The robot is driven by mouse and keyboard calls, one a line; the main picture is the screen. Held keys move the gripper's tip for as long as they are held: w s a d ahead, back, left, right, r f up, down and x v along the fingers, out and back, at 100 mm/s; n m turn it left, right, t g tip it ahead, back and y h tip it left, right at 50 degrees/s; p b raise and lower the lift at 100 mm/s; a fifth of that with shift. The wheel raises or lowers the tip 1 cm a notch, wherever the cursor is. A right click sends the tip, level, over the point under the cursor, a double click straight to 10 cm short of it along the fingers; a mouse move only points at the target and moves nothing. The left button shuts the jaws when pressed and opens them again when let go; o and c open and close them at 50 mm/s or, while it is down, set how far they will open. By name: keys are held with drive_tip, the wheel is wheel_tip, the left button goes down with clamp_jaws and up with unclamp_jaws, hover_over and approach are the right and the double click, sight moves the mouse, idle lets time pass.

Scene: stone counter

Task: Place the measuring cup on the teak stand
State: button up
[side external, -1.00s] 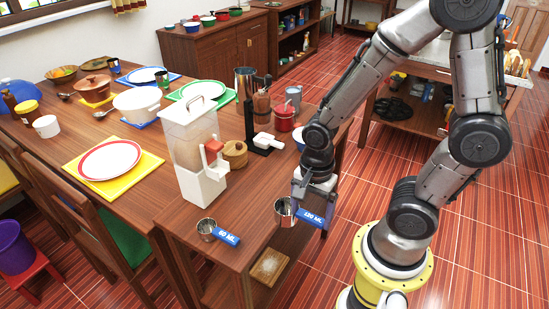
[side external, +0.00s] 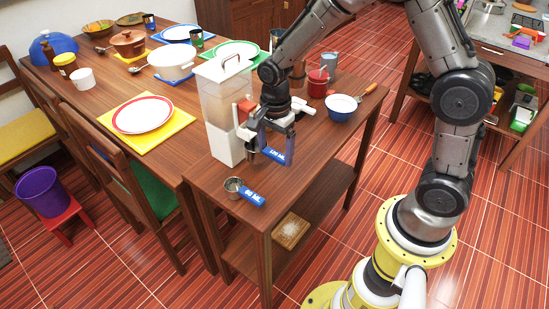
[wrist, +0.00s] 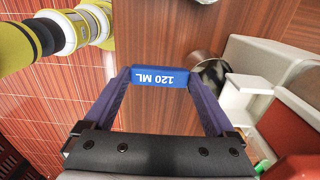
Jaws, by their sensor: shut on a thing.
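A metal measuring cup with a blue handle (side external: 273,152) marked 120 ML is held by my gripper (side external: 274,145) above the side table, close to the white dispenser. In the wrist view my gripper (wrist: 160,82) is shut across the blue handle (wrist: 160,77), and the metal cup (wrist: 211,73) extends to the right. The cup's bowl is largely hidden in the side view. A second, smaller metal cup (side external: 234,185) with a blue handle stands on the table's front corner. I cannot tell for certain which thing is the teak stand.
The clear-bodied white dispenser (side external: 224,115) stands tall just left of my gripper. A blue-and-white bowl (side external: 340,107), a red mug (side external: 318,86) and a wooden-handled utensil (side external: 368,92) are behind and right. A pale square block (side external: 291,230) lies on the lower shelf.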

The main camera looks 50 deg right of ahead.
sight(274, 153)
drive_tip(key=shift+w+f, duration=0.15)
drive_tip(key=shift+f, duration=1.6)
drive_tip(key=shift+f, duration=0.15)
drive_tip(key=o, duration=1.5)
drive_tip(key=shift+o, duration=0.2)
